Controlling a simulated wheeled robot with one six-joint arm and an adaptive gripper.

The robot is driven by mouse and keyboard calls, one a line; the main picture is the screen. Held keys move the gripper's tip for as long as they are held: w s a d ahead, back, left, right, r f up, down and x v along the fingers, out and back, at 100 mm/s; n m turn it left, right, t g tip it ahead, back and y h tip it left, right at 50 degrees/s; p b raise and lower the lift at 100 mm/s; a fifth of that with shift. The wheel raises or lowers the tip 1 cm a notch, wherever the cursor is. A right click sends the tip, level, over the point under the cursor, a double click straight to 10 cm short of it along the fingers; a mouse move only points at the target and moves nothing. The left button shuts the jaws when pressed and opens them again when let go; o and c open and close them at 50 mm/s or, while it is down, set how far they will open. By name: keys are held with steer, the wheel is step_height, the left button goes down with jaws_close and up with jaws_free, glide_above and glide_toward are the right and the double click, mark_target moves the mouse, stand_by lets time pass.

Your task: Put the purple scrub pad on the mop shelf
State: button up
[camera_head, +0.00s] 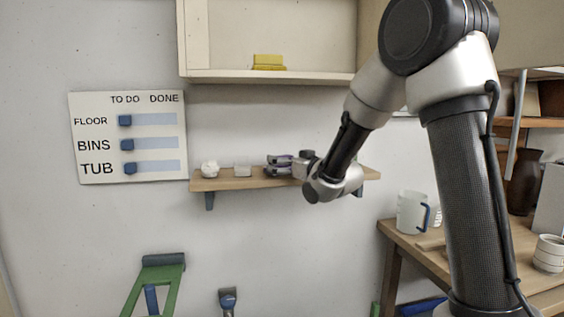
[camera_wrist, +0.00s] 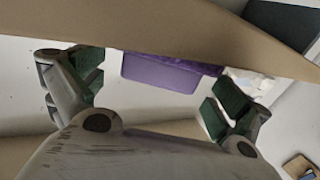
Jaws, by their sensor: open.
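My gripper (camera_head: 278,165) reaches in from the right at the small wooden wall shelf (camera_head: 228,183) in the head view. Its fingers are apart. In the wrist view the purple scrub pad (camera_wrist: 170,73) shows beyond and between the open fingers of my gripper (camera_wrist: 152,90). A brown board edge (camera_wrist: 190,30) hides part of the pad. I cannot tell whether the pad touches a finger. In the head view I cannot make the pad out clearly at my gripper.
A white lumpy thing (camera_head: 209,169) and a pale block (camera_head: 242,170) sit on the wall shelf, left of my gripper. An upper cabinet shelf (camera_head: 300,76) holds yellow pads (camera_head: 268,62). A table (camera_head: 440,258) at right carries a white pitcher (camera_head: 412,212).

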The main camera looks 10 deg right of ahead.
steer(key=s+d+f+m+g+h, duration=0.1)
steer(key=s+d+m+g+h, duration=0.15)
steer(key=s+d, duration=0.6)
steer(key=s+d+f+m+g+h, duration=0.1)
steer(key=s+d+f+g+h, duration=0.25)
steer(key=s, duration=0.85)
steer(key=s+d+f+g, duration=0.1)
steer(key=s+d+g, duration=0.1)
steer(key=s, duration=0.9)
steer(key=s+d+f+g, duration=0.1)
steer(key=s+g, duration=0.3)
steer(key=s, duration=0.7)
steer(key=shift+s+d+f+m+h, duration=0.2)
steer(key=shift+d+f+m+h, duration=0.15)
steer(key=shift+f+m+h, duration=0.1)
